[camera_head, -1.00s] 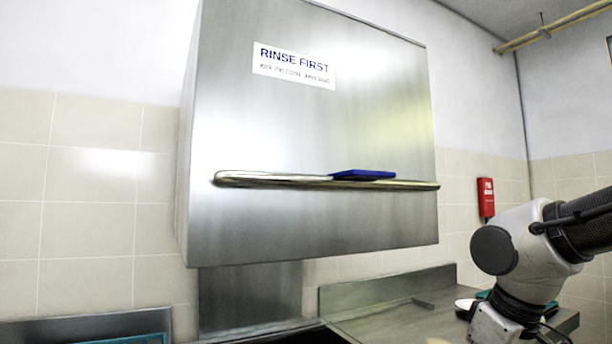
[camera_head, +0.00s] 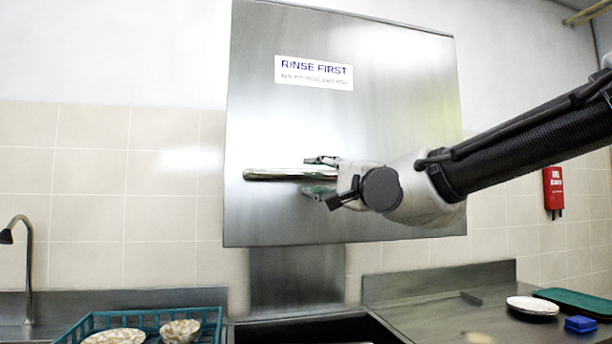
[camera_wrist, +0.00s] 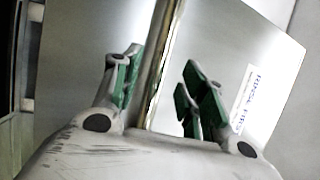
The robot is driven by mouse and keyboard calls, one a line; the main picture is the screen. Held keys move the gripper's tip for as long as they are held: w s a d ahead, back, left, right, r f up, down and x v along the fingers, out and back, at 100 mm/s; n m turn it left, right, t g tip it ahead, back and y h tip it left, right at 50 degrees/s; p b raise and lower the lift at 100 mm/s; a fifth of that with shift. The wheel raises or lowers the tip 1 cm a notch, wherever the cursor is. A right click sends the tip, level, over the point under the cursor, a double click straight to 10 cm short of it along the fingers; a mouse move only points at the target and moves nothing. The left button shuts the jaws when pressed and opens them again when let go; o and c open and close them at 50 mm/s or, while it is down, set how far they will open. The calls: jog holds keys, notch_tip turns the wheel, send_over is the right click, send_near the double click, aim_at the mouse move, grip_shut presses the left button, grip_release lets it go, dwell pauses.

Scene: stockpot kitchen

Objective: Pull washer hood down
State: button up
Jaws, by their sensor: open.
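The washer hood (camera_head: 400,75) is a large upright steel box with a "RINSE FIRST" label, raised above the dark sink opening. Its horizontal bar handle (camera_head: 272,175) crosses the lower front; my gripper and arm hide the right part. My gripper (camera_head: 320,176) is open at the handle, one finger above the bar and one below. In the wrist view the handle (camera_wrist: 158,62) runs between the two green-padded fingers of my gripper (camera_wrist: 162,88), with a gap visible on the right side. I cannot tell whether either finger touches it.
A teal rack (camera_head: 75,330) with bowls stands at lower left, near a tap (camera_head: 30,265). On the right steel counter (camera_head: 420,290) are a white plate (camera_head: 532,305), a blue box (camera_head: 580,323) and a green tray (camera_head: 580,302). A red wall box (camera_head: 553,190) hangs at right.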

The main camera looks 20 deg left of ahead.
aim_at(308, 175)
jog(key=x, duration=0.5)
jog(key=shift+w+a, duration=0.1)
grip_shut()
